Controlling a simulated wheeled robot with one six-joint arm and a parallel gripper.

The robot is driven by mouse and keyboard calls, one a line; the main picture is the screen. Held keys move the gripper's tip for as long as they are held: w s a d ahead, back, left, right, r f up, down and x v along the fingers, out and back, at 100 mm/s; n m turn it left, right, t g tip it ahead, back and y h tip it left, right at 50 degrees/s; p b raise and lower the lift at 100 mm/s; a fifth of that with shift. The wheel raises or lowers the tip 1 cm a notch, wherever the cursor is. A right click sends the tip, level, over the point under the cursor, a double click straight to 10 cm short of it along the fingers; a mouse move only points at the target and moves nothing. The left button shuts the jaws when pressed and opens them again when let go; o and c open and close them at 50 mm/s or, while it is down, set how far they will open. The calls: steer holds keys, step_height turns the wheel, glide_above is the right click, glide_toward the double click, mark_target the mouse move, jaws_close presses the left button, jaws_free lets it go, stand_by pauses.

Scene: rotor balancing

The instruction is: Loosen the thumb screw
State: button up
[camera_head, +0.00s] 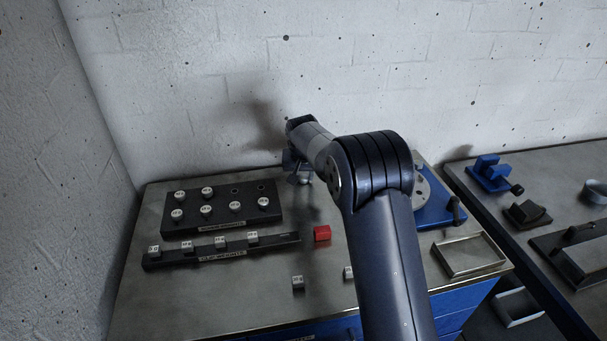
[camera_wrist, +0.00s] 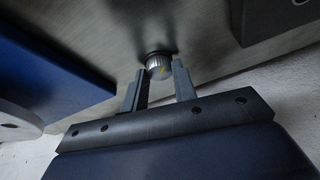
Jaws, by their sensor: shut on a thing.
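In the head view my gripper (camera_head: 299,176) is at the back of the bench, low by the top. The knob is hidden there by my gripper and arm.
A black rack (camera_head: 221,221) of labelled knobs stands left of my gripper. A blue base (camera_head: 436,212) with a grey disc stands right, partly behind my arm. A red block (camera_head: 322,233) and an empty tray (camera_head: 469,271) lie nearer. The wall is close behind.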

steer(key=shift+n+y, duration=0.3)
steer(key=shift+n, duration=0.4)
steer(key=o, duration=1)
steer(key=v, duration=1)
steer(key=shift+s+r+b, duration=0.25)
steer(key=shift+r+b, duration=0.1)
steer(key=shift+b, duration=0.1)
